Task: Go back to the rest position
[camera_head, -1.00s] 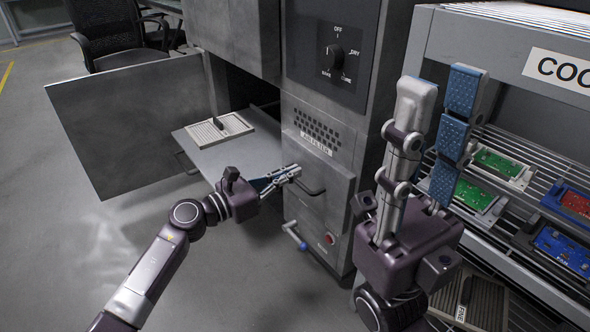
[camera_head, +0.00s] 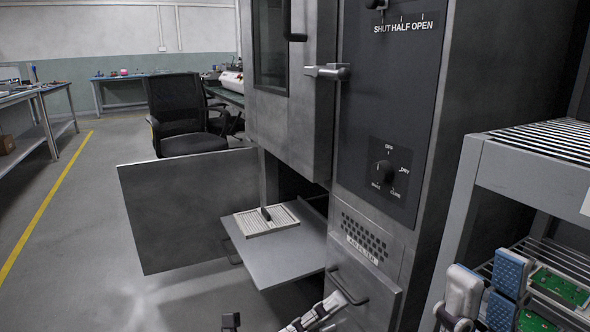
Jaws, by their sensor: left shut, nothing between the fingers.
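My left gripper (camera_head: 318,313) shows only in part at the bottom edge. Its fingers are closed together with nothing between them, just in front of the lower drawer front and its handle (camera_head: 346,287). I cannot tell whether it touches the front. My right gripper (camera_head: 486,284) is at the lower right, cut off by the bottom edge. Most of both arms is out of view.
A grey cabinet door (camera_head: 190,210) hangs open at the left. A pulled-out shelf (camera_head: 275,262) bears a slatted tray (camera_head: 266,219). A dial panel (camera_head: 391,178) is on the cabinet. A wire rack (camera_head: 545,142) with green boards (camera_head: 560,289) stands right. Floor at left is clear.

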